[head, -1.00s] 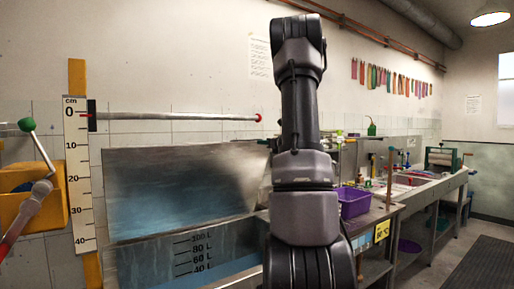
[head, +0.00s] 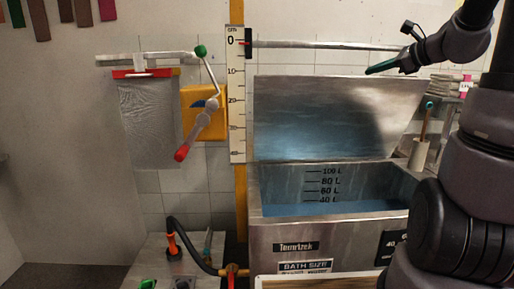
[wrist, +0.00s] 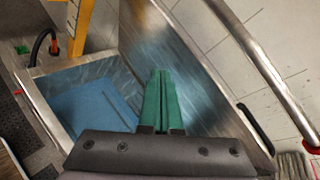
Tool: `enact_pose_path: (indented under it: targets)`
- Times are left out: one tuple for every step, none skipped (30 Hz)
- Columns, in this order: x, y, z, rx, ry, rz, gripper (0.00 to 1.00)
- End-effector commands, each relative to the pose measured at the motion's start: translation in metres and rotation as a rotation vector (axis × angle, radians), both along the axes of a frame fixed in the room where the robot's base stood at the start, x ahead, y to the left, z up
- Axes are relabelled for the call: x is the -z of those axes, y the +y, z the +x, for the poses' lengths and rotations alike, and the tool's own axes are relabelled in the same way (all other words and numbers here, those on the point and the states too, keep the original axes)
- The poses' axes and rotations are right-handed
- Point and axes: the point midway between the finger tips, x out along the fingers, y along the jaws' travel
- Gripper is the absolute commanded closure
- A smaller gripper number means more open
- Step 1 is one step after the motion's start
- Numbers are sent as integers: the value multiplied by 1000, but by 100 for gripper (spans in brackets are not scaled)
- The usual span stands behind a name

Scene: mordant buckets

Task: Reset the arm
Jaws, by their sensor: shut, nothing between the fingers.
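My gripper (head: 384,68) is at the upper right of the head view, in front of the tiled wall and near the raised bath lid (head: 300,110). Its green fingers point left and are shut with nothing between them. In the wrist view the green fingers (wrist: 158,100) lie together, with the lid behind them. My dark arm comes in from the right edge of the head view and hides part of the bath's right side.
A metal bath (head: 335,235) holds blue liquid. A horizontal rod (head: 320,45) runs just above the lid, close to my gripper. A vertical scale (head: 236,95), a yellow crank box (head: 205,112) and a grey mesh (head: 150,120) are to the left. A black hose (head: 195,243) stands lower left.

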Motion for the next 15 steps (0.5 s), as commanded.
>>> enact_pose_path:
  targets:
    - [-1, 36, -24, -112, -7, -127, 100]
    - [1, 53, -39, -178, -10, -209, 100]
    - [6, 73, -60, -262, -17, -321, 100]
    - [10, 86, -75, -325, -25, -404, 100]
    - [14, 97, -91, -386, -34, -490, 100]
    - [19, 108, -111, -465, -52, -606, 100]
    - [23, 114, -126, -524, -65, -692, 100]
    - [27, 120, -140, -580, -83, -780, 100]
    - [32, 124, -158, -649, -106, -894, 100]
    - [35, 126, -169, -696, -126, -977, 100]
    - [39, 126, -180, -740, -143, -1056, 100]
    - [42, 126, -192, -792, -169, -1155, 100]
    - [44, 125, -200, -827, -186, -1224, 100]
    - [45, 123, -207, -857, -201, -1285, 100]
    - [47, 121, -214, -891, -221, -1359, 100]
